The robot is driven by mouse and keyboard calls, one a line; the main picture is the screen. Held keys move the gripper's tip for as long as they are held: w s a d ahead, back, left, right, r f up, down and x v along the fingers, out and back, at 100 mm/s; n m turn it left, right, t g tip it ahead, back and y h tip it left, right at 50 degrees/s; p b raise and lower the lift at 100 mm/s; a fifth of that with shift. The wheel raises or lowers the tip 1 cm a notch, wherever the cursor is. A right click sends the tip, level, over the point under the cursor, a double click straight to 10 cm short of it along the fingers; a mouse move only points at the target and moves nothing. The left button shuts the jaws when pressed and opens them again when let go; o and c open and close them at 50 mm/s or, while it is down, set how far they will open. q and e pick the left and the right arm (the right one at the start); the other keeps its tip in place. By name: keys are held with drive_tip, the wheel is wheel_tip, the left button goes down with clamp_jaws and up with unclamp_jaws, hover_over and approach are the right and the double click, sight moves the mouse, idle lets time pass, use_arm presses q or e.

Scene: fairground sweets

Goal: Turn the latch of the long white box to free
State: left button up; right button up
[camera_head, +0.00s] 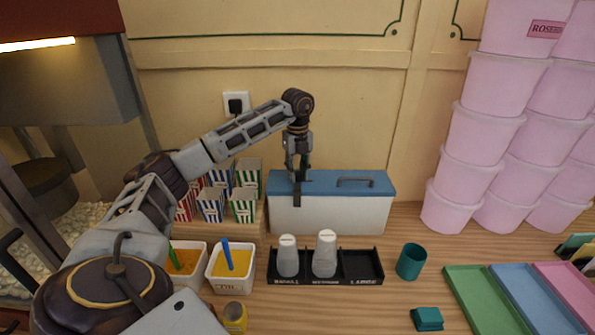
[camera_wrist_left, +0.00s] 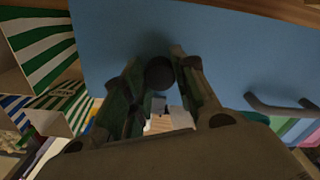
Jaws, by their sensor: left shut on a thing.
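The long white box (camera_head: 330,216) stands against the back wall with its blue lid (camera_head: 335,182) down. The lid has a dark bar handle (camera_head: 355,182) to the right. A dark latch (camera_head: 297,199) hangs over the box's front upper edge, left of the middle. My left gripper (camera_head: 298,177) points down at the latch from above and is shut on it. In the left wrist view the latch's round dark knob (camera_wrist_left: 159,73) sits between the fingers, over the blue lid. The fingers hide part of the latch. My right gripper is not in view.
Striped cartons (camera_head: 244,206) stand left of the box. A teal cup (camera_head: 411,261) stands right. Pink buckets (camera_head: 480,170) are stacked at right.

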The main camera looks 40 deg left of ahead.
sight(297, 173)
use_arm(q)
drive_tip(key=o, duration=1.1)
drive_tip(key=shift+c, duration=0.2)
wheel_tip(297, 173, up, 12)
idle(0.9)
drive_tip(key=shift+f, duration=0.1)
idle(0.8)
